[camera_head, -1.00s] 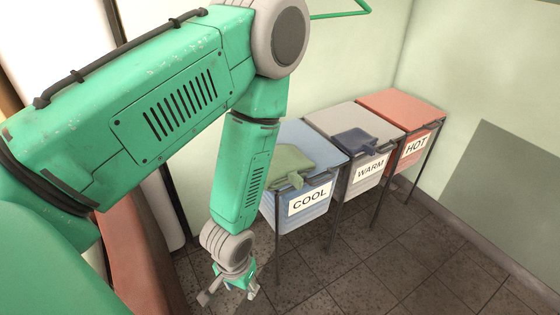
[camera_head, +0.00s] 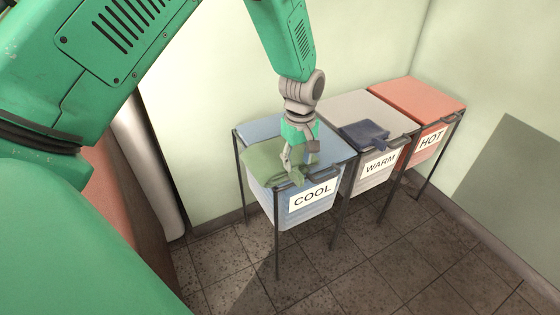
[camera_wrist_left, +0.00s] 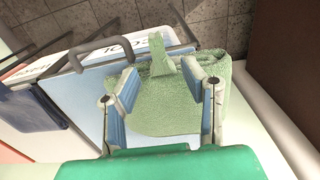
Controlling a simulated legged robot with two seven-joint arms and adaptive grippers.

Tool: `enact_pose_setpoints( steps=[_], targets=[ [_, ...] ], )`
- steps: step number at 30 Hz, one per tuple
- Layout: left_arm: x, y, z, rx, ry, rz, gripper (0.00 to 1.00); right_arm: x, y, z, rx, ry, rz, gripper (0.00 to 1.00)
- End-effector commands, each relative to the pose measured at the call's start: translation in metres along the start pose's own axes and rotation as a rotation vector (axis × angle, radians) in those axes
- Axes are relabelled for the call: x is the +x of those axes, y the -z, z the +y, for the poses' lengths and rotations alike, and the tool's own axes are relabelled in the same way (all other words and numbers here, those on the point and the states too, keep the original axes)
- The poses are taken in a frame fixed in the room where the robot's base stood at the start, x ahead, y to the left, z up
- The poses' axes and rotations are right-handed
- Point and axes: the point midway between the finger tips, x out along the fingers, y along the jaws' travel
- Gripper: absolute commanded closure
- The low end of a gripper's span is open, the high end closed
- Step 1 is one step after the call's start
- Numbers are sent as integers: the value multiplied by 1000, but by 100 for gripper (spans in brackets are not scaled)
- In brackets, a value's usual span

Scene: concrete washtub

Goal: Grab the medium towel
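A folded green towel (camera_head: 262,162) lies on the lid of the blue bin labelled COOL (camera_head: 318,206). A dark blue towel (camera_head: 365,135) lies on the grey bin labelled WARM (camera_head: 375,178). The frames do not tell which is the medium one. My left gripper (camera_head: 291,174) is at the green towel, pointing down over its right part. In the left wrist view the fingers (camera_wrist_left: 160,76) are spread, with green towel (camera_wrist_left: 163,108) between and beneath them. Whether they touch it I cannot tell. My right gripper is not in view.
A red bin labelled HOT (camera_head: 428,142) stands at the right end of the row, near the corner. The bins stand on thin dark legs close to the pale wall (camera_head: 190,100). The tiled floor (camera_head: 385,255) in front is clear. A dark handle (camera_wrist_left: 98,52) juts from the blue lid.

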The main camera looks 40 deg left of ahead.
Motion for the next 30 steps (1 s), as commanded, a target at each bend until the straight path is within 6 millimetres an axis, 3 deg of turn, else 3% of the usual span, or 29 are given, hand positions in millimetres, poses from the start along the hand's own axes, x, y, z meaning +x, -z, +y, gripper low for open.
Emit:
enact_pose_setpoints(
  steps=[8,17,24,25,28,30],
  targets=[
    [19,-1,0,2,-1,-1,62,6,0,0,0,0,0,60],
    [62,-5,0,1,-1,-2,62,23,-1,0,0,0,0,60],
    [63,-6,0,2,-3,0,62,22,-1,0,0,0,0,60],
    [63,-6,0,2,-3,0,66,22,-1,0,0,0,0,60],
    [63,-6,0,2,-2,0,100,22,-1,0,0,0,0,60],
    [63,-6,0,2,-2,0,100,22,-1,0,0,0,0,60]
  ],
)
